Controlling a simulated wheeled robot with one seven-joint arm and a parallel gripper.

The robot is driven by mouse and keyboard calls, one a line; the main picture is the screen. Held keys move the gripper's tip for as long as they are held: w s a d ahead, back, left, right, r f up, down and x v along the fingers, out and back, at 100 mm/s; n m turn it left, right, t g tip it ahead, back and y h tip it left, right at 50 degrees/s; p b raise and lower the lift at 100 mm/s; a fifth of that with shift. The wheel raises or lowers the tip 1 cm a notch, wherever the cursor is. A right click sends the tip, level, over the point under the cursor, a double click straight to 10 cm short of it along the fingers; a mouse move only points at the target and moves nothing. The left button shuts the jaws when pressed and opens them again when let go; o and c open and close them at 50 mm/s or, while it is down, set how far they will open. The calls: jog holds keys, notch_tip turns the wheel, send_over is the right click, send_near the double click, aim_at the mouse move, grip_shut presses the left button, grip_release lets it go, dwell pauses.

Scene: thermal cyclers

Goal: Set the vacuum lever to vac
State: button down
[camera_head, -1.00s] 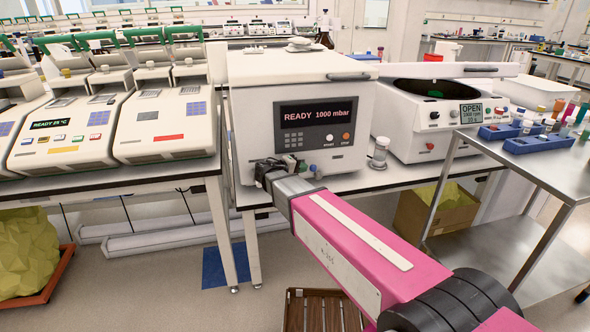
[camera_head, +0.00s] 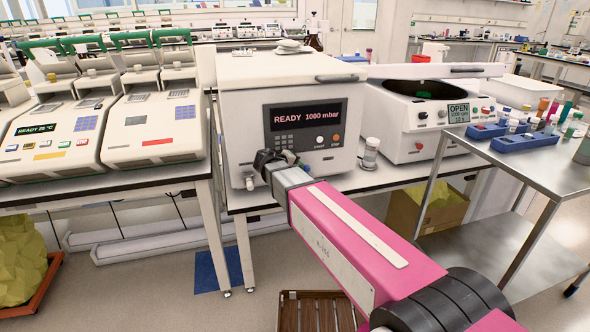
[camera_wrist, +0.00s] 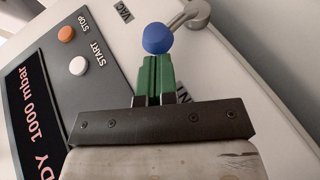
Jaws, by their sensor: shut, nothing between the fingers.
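The vacuum lever is a short metal arm with a blue ball knob (camera_wrist: 158,38) in the wrist view, running up and right to a round pivot (camera_wrist: 196,12) on the white front panel. A VAC label (camera_wrist: 123,9) lies up and left of the knob; another label beside my fingers is partly hidden. My gripper (camera_wrist: 154,62) has green fingers shut together with nothing between them. Their tips are right at the knob; I cannot tell whether they touch.
The machine's display (camera_head: 305,115) reads READY 1000 mbar, with start and stop buttons below. A small clear jar (camera_head: 370,155) stands to the right, before a centrifuge (camera_head: 408,145). Thermal cyclers (camera_head: 150,130) stand left. A metal cart (camera_head: 530,170) is at right.

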jog(key=d+y, duration=0.1)
jog(key=d+r+g+y, duration=0.1)
jog(key=d+m+y, duration=0.1)
jog(key=shift+w+r+g, duration=0.3)
jog(key=shift+w, duration=0.1)
jog(key=d+y, duration=0.1)
jog(key=d+g+y, duration=0.1)
jog(key=shift+w+d+r+m+y, duration=0.2)
jog(key=shift+w+m+y, duration=0.1)
jog(key=shift+w, duration=0.1)
jog(key=shift+w+d+f+y, duration=0.1)
jog(key=shift+w+d+y, duration=0.05)
jog(key=shift+d+y, duration=0.4)
jog(key=shift+a, duration=0.15)
jog(key=shift+r, duration=0.8)
